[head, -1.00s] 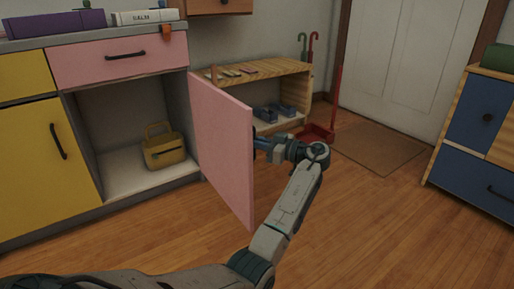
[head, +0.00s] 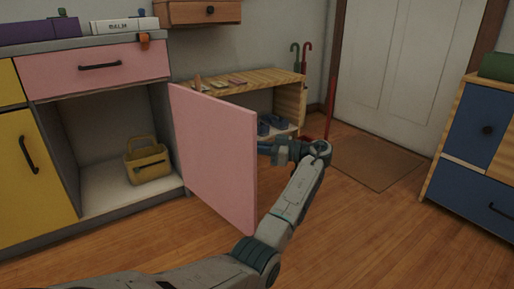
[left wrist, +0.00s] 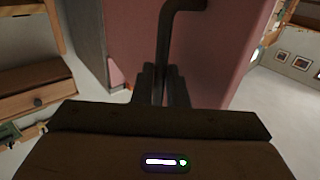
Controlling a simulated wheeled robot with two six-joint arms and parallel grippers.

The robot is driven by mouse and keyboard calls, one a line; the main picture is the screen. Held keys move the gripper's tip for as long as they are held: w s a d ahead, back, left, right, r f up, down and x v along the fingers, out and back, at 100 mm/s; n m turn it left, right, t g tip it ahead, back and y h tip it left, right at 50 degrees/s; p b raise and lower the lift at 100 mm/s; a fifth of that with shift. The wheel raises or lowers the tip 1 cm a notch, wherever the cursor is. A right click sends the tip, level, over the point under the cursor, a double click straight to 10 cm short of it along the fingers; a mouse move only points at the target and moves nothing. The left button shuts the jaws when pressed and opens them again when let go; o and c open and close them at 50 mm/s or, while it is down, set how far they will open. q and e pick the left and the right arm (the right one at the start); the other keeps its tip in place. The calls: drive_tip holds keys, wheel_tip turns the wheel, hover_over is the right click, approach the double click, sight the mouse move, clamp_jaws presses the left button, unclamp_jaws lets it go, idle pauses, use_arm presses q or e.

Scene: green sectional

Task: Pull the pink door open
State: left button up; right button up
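The pink door (head: 212,155) stands wide open, swung out from the cabinet on its right-hand side, with its inner face towards me in the head view. My left arm reaches around the door's free edge. My left gripper (left wrist: 162,85) is behind the door, its fingertips hidden in the head view. In the left wrist view the dark bar handle (left wrist: 181,22) on the pink outer face runs down between the fingers, which are closed around it. My right gripper is not in view.
The open compartment holds a yellow bag-like basket (head: 148,160). A wooden bench (head: 290,85) with shoes stands behind the door. A blue-and-wood dresser (head: 470,165) is at the right. The wood floor between is clear, with a brown mat (head: 375,160) by the white door.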

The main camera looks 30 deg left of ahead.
use_arm(q)
drive_tip(key=o, duration=0.3)
drive_tip(key=shift+s+a+f, duration=0.1)
drive_tip(key=shift+a, duration=0.25)
drive_tip(key=shift+d, duration=0.15)
drive_tip(key=shift+d, duration=0.15)
drive_tip(key=v, duration=1)
drive_tip(key=shift+w+d+b, duration=0.15)
drive_tip(key=shift+w+b, duration=0.1)
drive_tip(key=shift+b, duration=0.05)
